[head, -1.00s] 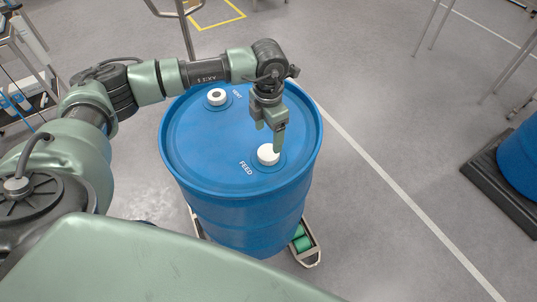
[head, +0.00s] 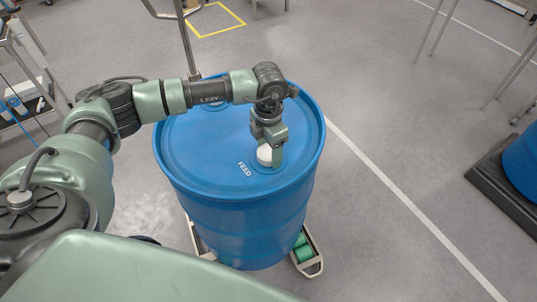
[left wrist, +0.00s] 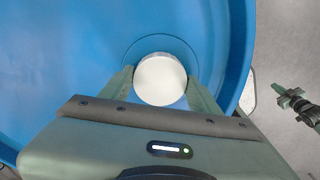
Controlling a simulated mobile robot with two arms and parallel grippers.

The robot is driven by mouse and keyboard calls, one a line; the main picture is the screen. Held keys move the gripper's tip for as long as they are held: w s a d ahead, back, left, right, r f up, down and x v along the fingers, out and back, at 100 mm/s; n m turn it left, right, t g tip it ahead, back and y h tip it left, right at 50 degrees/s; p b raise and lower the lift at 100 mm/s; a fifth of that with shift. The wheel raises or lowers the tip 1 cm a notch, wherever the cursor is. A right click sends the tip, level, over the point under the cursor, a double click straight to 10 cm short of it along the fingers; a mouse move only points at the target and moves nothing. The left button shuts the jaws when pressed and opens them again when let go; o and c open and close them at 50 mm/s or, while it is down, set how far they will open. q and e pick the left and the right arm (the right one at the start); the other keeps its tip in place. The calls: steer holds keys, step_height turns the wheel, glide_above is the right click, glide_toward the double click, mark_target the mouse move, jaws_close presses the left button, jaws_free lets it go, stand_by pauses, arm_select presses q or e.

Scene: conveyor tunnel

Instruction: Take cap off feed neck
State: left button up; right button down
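The blue drum (head: 200,150) stands upright with its lid facing up. The white cap (head: 265,155) sits on the feed neck beside the FEED lettering; it also shows in the left wrist view (left wrist: 160,80). My left gripper (head: 268,152) points down over the cap with one finger on each side of it. In the left wrist view its fingers (left wrist: 161,76) flank the cap, very close to its edges; firm contact is not visible. A green and dark part at the right of that view looks like my right gripper (left wrist: 290,100), small, its fingers unclear.
The second neck (head: 215,105) on the lid is mostly hidden behind my left arm. The drum rests on a wheeled base (head: 307,255). Another blue drum (head: 522,158) stands on a dark platform (head: 500,190) at the right. The floor between them is clear.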

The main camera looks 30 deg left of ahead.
arm_select(q)
steer(key=c, duration=0.9)
steer(key=n, duration=0.5)
steer(key=shift+n+p, duration=0.4)
steer(key=shift+n, duration=0.7)
steer(key=n, duration=0.3)
steer(key=n+p, duration=0.1)
steer(key=n, duration=0.1)
steer(key=shift+r+n, duration=0.1)
steer(key=shift+n, duration=0.2)
steer(key=shift+n+p, duration=0.3)
steer(key=shift+n, duration=1.1)
